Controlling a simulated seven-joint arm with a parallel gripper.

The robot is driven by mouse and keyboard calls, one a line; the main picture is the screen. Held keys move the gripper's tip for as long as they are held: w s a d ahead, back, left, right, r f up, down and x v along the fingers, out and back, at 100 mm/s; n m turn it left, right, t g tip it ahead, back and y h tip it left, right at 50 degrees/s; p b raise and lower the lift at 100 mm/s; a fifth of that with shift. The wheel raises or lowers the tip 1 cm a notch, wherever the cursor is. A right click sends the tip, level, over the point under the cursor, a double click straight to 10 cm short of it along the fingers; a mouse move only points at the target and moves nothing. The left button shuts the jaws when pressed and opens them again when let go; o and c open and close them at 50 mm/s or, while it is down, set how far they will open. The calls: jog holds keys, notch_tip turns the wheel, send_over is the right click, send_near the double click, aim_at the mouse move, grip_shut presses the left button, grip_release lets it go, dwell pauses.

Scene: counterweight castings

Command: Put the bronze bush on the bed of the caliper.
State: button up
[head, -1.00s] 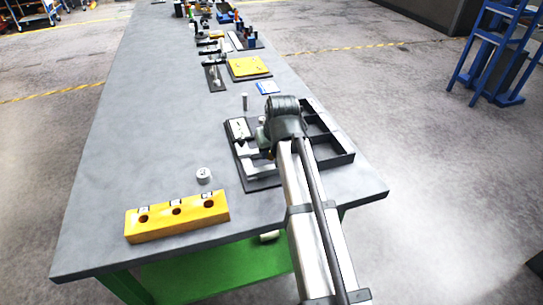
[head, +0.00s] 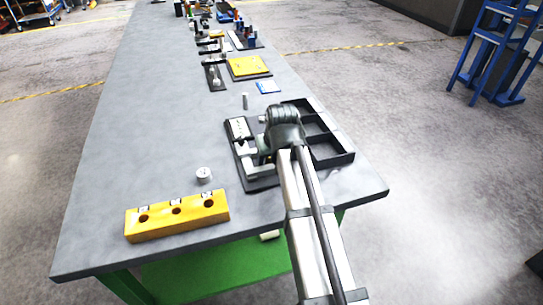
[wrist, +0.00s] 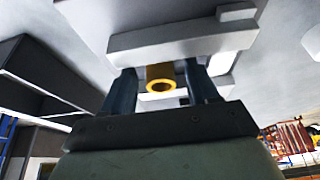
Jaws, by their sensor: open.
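The bronze bush (wrist: 160,78) is a short yellow ring in the wrist view, with its bore facing the camera. My gripper (wrist: 163,80) is open; its two dark blue fingers stand on either side of the bush, with a small gap at each side. The light grey caliper (wrist: 180,42) lies just beyond the bush; I cannot tell whether they touch. In the head view the caliper (head: 240,129) lies on a dark base plate, and my gripper reaches over its right side. My wrist hides most of the bush there.
A black divided tray (head: 333,158) stands right of the caliper. A yellow block with holes (head: 178,215) and a small white round piece (head: 204,174) are to the left. A grey pin (head: 245,101) stands behind. The table's left side is clear.

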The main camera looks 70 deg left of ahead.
jog(key=shift+r, duration=0.1)
jog(key=v, duration=1.2)
